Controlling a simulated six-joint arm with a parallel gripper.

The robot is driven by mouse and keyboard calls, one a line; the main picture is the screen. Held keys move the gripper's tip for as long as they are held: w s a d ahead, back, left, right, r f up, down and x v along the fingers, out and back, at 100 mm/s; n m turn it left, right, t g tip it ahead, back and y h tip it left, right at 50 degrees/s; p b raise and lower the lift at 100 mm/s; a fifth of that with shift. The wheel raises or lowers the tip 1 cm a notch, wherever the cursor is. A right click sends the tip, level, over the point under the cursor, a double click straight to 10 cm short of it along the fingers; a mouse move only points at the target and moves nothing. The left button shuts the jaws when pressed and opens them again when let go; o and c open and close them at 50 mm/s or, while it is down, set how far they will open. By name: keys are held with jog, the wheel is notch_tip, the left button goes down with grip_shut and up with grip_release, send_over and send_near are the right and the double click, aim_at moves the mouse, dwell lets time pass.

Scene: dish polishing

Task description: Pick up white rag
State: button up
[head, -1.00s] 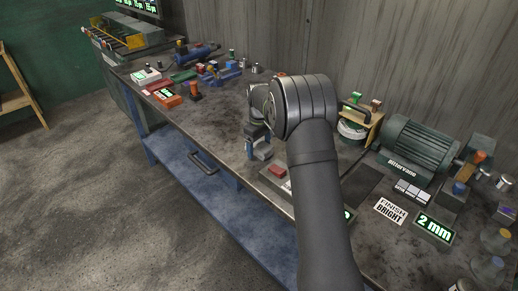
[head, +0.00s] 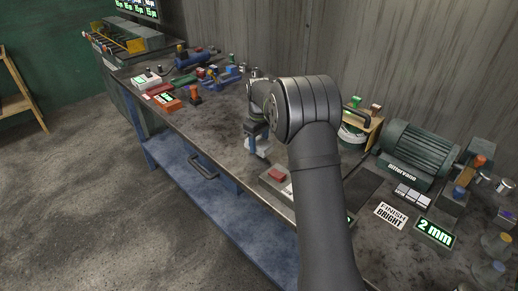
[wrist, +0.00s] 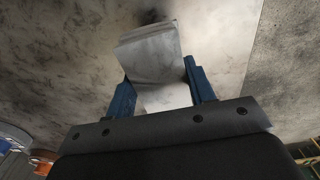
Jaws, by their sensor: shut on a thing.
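The white rag (wrist: 152,58) looks like a folded pale block in the wrist view. It sits between the two blue fingers of my gripper (wrist: 160,92), which is shut on it. In the head view my gripper (head: 256,130) points down over the front part of the workbench (head: 222,126). A small pale part of the rag (head: 266,147) shows just below the fingers. My arm hides part of the bench to the right. I cannot tell exactly how far the rag is from the bench top.
A block with a red top (head: 277,175) lies close in front of my gripper. Small tools and an orange box (head: 167,101) lie to the left. A wall runs behind the bench.

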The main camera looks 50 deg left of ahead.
jog(key=w+d+r, duration=0.5)
jog(key=d+r, duration=0.1)
jog(key=d, duration=0.3)
jog(key=w+d+r, duration=0.6)
jog(key=d, duration=0.4)
jog(key=shift+s+a+f, duration=0.1)
jog(key=shift+s+f, duration=0.05)
jog(key=shift+f, duration=1.7)
jog(key=shift+s+a+f, duration=0.1)
jog(key=shift+f, duration=1.75)
jog(key=shift+w+d+f, duration=0.15)
jog(key=shift+d+f, duration=0.1)
jog(key=shift+d, duration=0.5)
jog(key=shift+c, duration=0.6)
jog(key=shift+d, duration=0.95)
jog(key=a, duration=0.2)
jog(key=shift+a, duration=0.3)
jog(key=shift+d, duration=1.2)
jog(key=shift+a, duration=1.35)
jog(key=shift+a+r, duration=0.15)
jog(key=shift+a, duration=0.1)
notch_tip(320, 180, up, 8)
